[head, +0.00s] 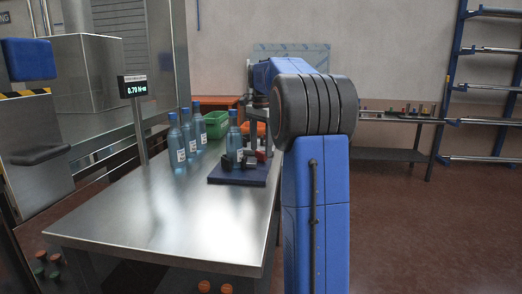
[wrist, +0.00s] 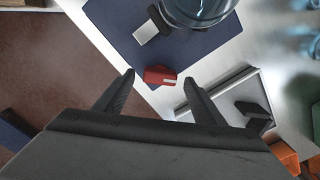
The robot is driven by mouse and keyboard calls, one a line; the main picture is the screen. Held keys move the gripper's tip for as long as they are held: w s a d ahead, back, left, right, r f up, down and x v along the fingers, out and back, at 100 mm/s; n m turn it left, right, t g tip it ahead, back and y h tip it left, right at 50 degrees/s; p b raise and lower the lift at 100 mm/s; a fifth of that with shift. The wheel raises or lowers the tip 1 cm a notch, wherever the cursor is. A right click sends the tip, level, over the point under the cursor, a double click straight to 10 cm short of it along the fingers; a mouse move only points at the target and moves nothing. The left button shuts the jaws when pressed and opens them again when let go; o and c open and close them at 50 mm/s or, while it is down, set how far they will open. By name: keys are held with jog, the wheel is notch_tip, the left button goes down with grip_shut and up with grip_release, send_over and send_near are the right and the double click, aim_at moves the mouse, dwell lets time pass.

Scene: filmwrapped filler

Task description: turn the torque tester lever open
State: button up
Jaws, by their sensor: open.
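The torque tester has a dark blue base plate (head: 238,177) on the steel table, with dark clamp blocks and a blue-capped bottle (head: 233,142) at it. In the wrist view the tester's plate (wrist: 195,52) shows with a bottle's round, clear bottom part (wrist: 197,10) at the top. The small red lever (wrist: 160,76) sticks out at the plate's near edge. My gripper (wrist: 158,84) is open, with one finger on each side of the red lever. No clear contact shows. In the head view my arm hides most of the gripper.
Several blue-capped bottles (head: 189,135) stand left of the tester. A display on a post (head: 132,87) reads about 0.70. A green bin (head: 216,124) and an orange bin lie farther back. In the wrist view a grey tray (wrist: 236,92) lies close to the right finger. The front tabletop (head: 160,225) is clear.

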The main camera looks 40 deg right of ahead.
jog(key=shift+f, duration=0.8)
jog(key=shift+c, duration=0.3)
jog(key=c, duration=1)
